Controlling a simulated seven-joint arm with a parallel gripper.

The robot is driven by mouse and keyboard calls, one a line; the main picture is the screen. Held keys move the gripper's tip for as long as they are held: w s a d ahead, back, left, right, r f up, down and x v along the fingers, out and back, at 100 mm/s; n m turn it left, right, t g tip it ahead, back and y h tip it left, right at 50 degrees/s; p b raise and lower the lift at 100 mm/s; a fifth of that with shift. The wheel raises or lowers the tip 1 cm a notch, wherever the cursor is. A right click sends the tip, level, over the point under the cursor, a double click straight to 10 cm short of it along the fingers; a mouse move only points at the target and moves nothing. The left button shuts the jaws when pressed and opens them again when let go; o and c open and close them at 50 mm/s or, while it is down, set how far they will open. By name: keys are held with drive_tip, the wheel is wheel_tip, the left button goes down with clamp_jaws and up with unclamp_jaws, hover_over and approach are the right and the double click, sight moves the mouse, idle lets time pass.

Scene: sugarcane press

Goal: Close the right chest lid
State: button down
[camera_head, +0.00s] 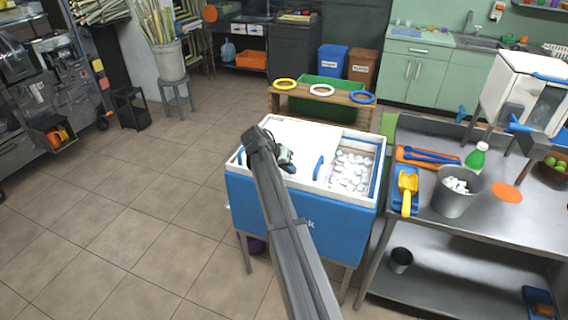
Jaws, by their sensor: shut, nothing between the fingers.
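The blue chest (345,231) has a white top and stands on legs in the middle of the view. Its right compartment is uncovered and shows white ice (353,172). A white sliding lid (330,142) with an upright blue handle (318,167) lies just left of that opening. Another blue handle (241,155) shows at the chest's left end. My gripper (288,167) is shut and empty over the white top, left of the lid's handle and seemingly apart from it. My arm hides part of the chest's front and left top.
A steel table (486,225) stands close on the right, with a yellow scoop (406,190), a grey bucket (456,195) and a green bottle (476,157). A wooden rack with coloured rings (322,91) stands behind the chest. The tiled floor (130,210) at left is clear.

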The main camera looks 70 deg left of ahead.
drive_tip(key=x, duration=0.3)
drive_tip(key=shift+f, duration=0.1)
drive_tip(key=shift+w+d, duration=0.75)
drive_tip(key=shift+w, duration=0.25)
drive_tip(key=shift+w+d, duration=0.35)
drive_tip(key=shift+w, duration=0.25)
drive_tip(key=w+d, duration=1.3)
drive_tip(key=shift+w+d, duration=0.25)
